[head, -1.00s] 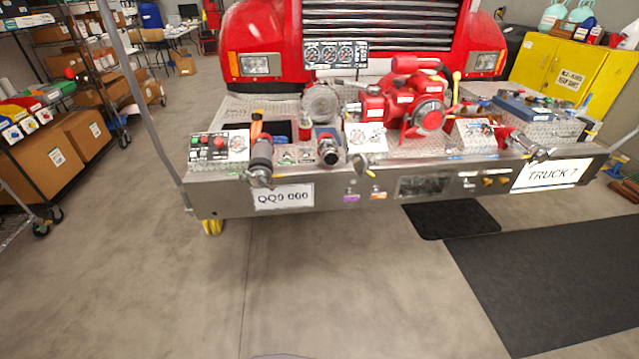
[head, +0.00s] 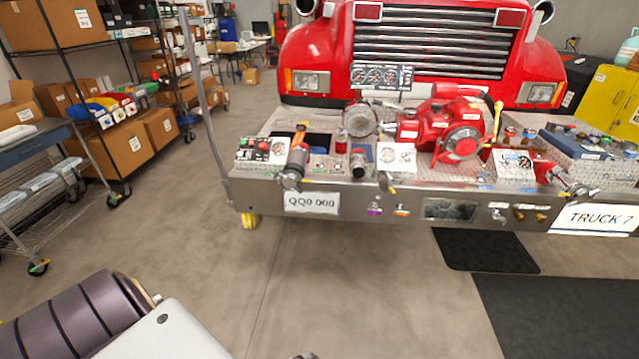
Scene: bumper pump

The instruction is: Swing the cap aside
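A red pump (head: 461,138) sits on the bumper deck of a red fire truck. Left of it stands a round grey metal disc (head: 361,120), facing front. In front of the disc a short dark pipe fitting (head: 358,163) points toward me. A longer grey nozzle-like fitting (head: 293,168) lies left of it, its end at the bumper edge. I cannot tell for sure which of these carries the cap, or whether a cap is swung open. Neither of my grippers shows in the head view, and nothing touches the bumper parts.
The steel bumper (head: 330,196) has a post (head: 204,95) at its left end. A wire cart (head: 45,195) and shelves with boxes (head: 93,140) stand left. A yellow cabinet (head: 612,100) is at right. Black mats (head: 487,250) lie in front; the floor (head: 330,290) between is clear.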

